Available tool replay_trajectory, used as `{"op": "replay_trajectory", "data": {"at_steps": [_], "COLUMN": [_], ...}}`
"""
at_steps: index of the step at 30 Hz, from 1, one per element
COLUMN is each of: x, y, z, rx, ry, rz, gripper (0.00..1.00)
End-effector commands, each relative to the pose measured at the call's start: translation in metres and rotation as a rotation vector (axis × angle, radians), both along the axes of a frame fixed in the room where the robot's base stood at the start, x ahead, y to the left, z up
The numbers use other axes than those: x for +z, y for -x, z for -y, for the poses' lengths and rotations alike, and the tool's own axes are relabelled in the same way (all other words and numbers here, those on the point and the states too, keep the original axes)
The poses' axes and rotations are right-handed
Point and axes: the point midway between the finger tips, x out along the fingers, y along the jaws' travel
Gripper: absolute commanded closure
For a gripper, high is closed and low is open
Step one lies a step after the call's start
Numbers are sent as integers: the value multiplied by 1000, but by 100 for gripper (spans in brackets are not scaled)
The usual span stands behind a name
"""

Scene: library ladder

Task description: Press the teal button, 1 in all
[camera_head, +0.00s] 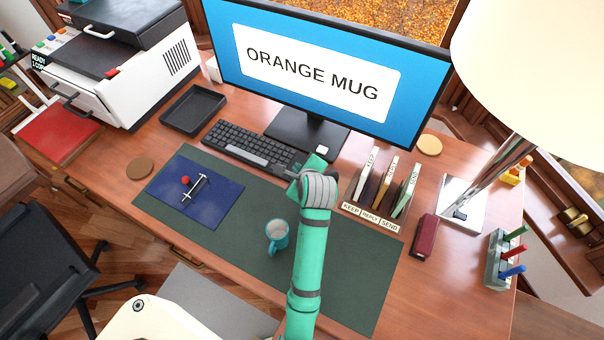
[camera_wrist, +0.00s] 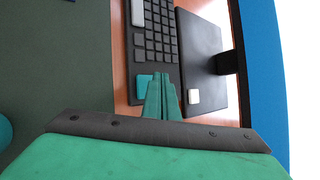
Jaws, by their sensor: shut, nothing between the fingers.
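The teal button (camera_wrist: 144,82) is a square key at the near end of the dark keyboard (camera_wrist: 162,45) in the wrist view. My gripper (camera_wrist: 162,76) is shut and empty. Its fingertips appear just right of the teal button and overlap its right edge; whether they touch it I cannot tell. In the head view the keyboard (camera_head: 245,147) lies in front of the monitor, and my green arm covers its right end. The teal button and my fingertips are hidden there behind my wrist.
A white block (camera_wrist: 193,97) sits on the monitor base (camera_head: 305,130), close right of my fingers. The monitor (camera_head: 330,60) rises behind. A teal mug (camera_head: 277,235) stands on the green mat (camera_head: 345,290). A letter sorter (camera_head: 383,190) stands right of my arm.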

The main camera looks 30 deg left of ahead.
Motion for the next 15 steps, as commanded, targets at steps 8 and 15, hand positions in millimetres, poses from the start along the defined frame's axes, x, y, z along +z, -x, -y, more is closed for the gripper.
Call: {"op": "replay_trajectory", "data": {"at_steps": [8, 15], "x": [0, 0], "y": [-4, -5], "z": [8, 10], "rx": [-14, -17], "ry": [0, 0], "rz": [0, 0], "gripper": [100, 100]}}
